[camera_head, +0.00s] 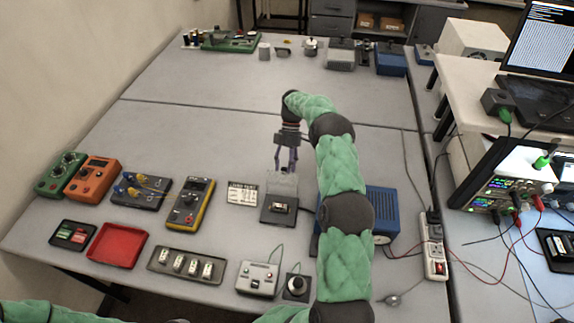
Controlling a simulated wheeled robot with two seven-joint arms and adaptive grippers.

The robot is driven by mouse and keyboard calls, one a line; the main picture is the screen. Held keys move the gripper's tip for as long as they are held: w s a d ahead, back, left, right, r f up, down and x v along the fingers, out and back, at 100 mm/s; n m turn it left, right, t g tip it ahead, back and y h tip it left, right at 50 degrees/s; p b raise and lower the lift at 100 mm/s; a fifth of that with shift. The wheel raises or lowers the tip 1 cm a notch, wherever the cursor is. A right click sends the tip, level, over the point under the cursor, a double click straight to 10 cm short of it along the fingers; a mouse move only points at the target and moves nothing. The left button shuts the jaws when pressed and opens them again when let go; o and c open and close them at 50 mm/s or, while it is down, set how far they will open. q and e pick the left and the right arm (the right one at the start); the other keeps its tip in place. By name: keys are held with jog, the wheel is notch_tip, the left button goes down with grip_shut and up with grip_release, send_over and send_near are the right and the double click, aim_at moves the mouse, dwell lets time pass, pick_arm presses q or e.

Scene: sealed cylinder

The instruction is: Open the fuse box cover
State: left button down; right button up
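The fuse box (278,213) is a small grey box near the middle of the table, with a small light fuse part showing on its top. Its pale, see-through cover (283,184) appears to stand raised at the box's far side. My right gripper (285,168) points down just behind and above the cover. Its two fingers are apart with a gap between them and nothing visible in it. I cannot tell whether a fingertip touches the cover. My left gripper is out of view; only a green part of my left arm shows at the bottom left.
A yellow multimeter (191,204) lies farther left. A blue box (383,212) is partly behind my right arm, near a power strip (433,248). The table's middle, behind the gripper, is clear.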

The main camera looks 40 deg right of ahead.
jog(key=shift+w+r, duration=0.2)
jog(key=shift+w, duration=0.05)
jog(key=v, duration=0.7)
jog(key=shift+d, duration=0.2)
